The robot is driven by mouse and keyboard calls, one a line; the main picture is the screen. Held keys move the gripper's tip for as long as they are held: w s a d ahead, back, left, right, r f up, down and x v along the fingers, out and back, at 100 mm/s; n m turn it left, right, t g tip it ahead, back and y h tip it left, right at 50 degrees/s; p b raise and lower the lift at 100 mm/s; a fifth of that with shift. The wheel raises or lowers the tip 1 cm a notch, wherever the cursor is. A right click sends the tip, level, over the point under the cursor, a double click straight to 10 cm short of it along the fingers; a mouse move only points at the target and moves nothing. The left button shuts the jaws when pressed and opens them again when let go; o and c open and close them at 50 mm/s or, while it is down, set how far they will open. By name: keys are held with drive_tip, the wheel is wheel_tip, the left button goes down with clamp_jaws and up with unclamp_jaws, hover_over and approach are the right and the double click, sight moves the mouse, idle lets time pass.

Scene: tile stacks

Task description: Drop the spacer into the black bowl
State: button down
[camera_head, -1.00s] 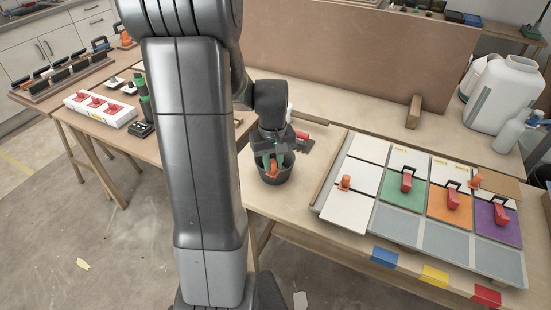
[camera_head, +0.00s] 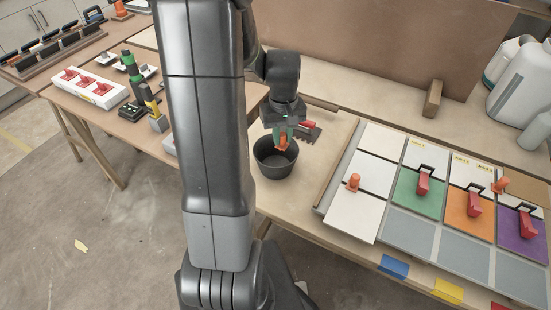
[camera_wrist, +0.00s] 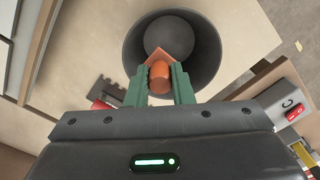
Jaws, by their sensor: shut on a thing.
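The orange spacer (camera_head: 282,144) is between the green fingers of my gripper (camera_head: 283,132). It also shows in the wrist view (camera_wrist: 159,77), gripped at the fingertips. The black bowl (camera_head: 274,170) stands on the table's near left part, below my gripper. In the head view the spacer overlaps the bowl's far rim. In the wrist view the spacer lies in front of the bowl's opening (camera_wrist: 207,55), and the visible part of the bowl's inside looks empty. The spacer looks above the bowl and not touching it.
A notched trowel (camera_head: 310,131) lies beside the bowl. To the right is a panel of tiles with red-handled tools (camera_head: 423,184) and another orange piece (camera_head: 353,182). A wooden backboard (camera_head: 390,50) stands behind. A side table (camera_head: 130,125) at left holds tools.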

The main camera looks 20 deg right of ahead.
sight(282, 142)
drive_tip(key=shift+f+b, duration=0.9)
drive_tip(key=shift+f, duration=0.7)
drive_tip(key=c, duration=1.2)
unclamp_jaws()
drive_tip(key=shift+r, duration=0.15)
wheel_tip(282, 142, up, 14)
drive_tip(key=shift+f, duration=0.2)
